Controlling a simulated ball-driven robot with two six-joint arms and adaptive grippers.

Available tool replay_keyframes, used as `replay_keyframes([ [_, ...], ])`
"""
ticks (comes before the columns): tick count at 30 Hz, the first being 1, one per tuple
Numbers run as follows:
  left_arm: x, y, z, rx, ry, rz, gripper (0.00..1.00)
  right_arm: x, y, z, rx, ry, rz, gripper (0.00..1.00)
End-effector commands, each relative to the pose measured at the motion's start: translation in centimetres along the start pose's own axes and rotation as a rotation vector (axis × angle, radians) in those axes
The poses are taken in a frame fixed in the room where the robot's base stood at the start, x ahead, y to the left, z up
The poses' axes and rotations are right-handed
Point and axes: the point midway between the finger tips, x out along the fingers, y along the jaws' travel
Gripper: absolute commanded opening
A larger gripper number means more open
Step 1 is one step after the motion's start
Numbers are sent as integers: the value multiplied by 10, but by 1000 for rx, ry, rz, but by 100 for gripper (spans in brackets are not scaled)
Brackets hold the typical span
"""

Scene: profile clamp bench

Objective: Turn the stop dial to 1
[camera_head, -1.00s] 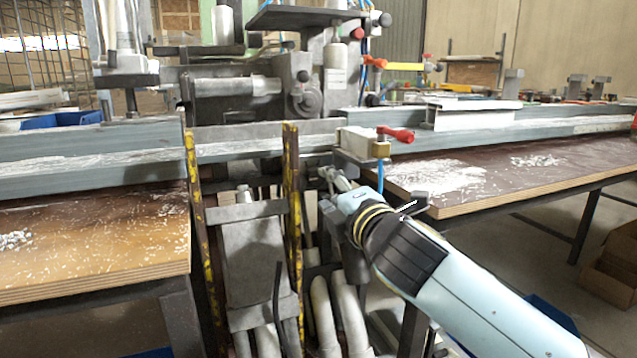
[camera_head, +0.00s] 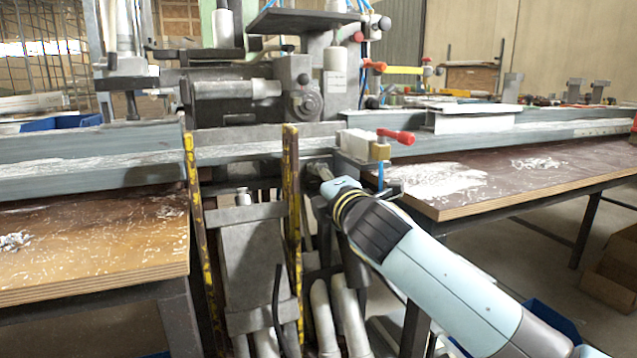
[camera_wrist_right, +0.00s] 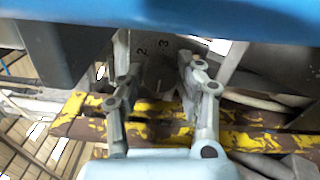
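My right gripper (camera_head: 318,172) reaches in from the lower right, under the long grey profile beam, at the front of the clamp machine. Its fingertips are small and partly hidden there. The dial's knob and pointer cannot be made out, nor can contact with the fingers. In the head view the dial is not clearly visible. My left gripper is not in view.
Yellow-and-black bars (camera_head: 291,220) stand just left of my right gripper. A wooden table (camera_head: 480,175) lies to the right. Pipes (camera_head: 352,318) run below.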

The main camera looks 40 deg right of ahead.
Motion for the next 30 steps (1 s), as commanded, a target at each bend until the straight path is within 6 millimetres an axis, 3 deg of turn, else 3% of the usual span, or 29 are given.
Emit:
replay_keyframes([
  [11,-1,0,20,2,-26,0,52,0,-1,0,53,0,-2,4],
  [30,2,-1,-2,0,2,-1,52,0,-2,0,583,-2,-3,4],
])
